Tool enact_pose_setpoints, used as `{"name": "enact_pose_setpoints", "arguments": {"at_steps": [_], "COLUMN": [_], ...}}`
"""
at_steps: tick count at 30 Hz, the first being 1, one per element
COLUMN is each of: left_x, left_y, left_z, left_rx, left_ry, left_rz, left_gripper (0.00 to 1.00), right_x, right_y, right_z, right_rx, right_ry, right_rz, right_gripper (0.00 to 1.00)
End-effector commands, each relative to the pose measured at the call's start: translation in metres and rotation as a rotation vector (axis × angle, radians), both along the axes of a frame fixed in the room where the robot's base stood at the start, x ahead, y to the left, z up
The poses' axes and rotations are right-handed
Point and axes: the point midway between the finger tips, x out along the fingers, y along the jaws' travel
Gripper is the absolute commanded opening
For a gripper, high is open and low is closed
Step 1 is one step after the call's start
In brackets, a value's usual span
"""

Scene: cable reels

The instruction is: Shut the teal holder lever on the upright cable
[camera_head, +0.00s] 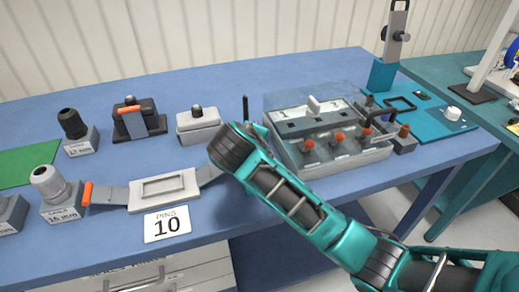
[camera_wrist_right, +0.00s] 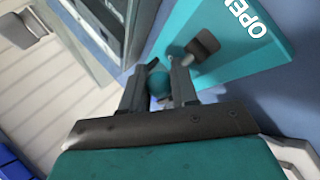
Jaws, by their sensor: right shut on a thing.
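The teal holder (camera_wrist_right: 235,45) shows in the right wrist view as a flat teal block with white lettering that starts "OPE". My right gripper (camera_wrist_right: 167,68) is shut on a rounded teal knob, which appears to be the holder lever (camera_wrist_right: 159,84). A dark grey-brown piece (camera_wrist_right: 203,45) shows just beside the fingers; I cannot tell whether it is the cable. In the head view my right arm reaches left over the bench and hides its own fingers and the holder. A thin black upright stick (camera_head: 246,108) rises behind it, possibly the cable. My left gripper is not in view.
A grey box with a clear lid (camera_head: 322,125) stands close right of my arm. A grey flat connector (camera_head: 163,188) and a "10" card (camera_head: 167,224) lie to the left. Several connector blocks stand behind. A teal panel (camera_head: 440,112) is at the right.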

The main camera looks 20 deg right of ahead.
Motion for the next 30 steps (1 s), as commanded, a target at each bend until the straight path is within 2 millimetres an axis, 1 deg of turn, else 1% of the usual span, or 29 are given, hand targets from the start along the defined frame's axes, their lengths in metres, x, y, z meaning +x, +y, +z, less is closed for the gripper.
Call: {"name": "enact_pose_setpoints", "arguments": {"at_steps": [6,18,19,26,30], "left_x": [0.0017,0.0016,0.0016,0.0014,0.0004], "left_y": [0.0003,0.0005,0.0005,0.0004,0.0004], "left_z": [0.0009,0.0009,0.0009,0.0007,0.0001], "left_rx": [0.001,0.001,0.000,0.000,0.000], "left_ry": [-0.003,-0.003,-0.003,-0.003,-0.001], "left_rz": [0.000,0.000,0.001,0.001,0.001], "left_gripper": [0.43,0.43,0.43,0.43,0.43], "right_x": [0.0019,0.0022,0.0022,0.0022,0.0022], "right_y": [0.0006,0.0003,0.0003,0.0002,0.0001], "right_z": [-0.0009,-0.0010,-0.0010,-0.0009,-0.0009], "right_rx": [-0.001,-0.002,-0.002,-0.002,-0.002], "right_ry": [0.041,0.046,0.046,0.045,0.045], "right_rz": [0.000,-0.001,0.000,0.000,0.000], "right_gripper": [0.00,0.00,0.30,0.52,0.53]}}
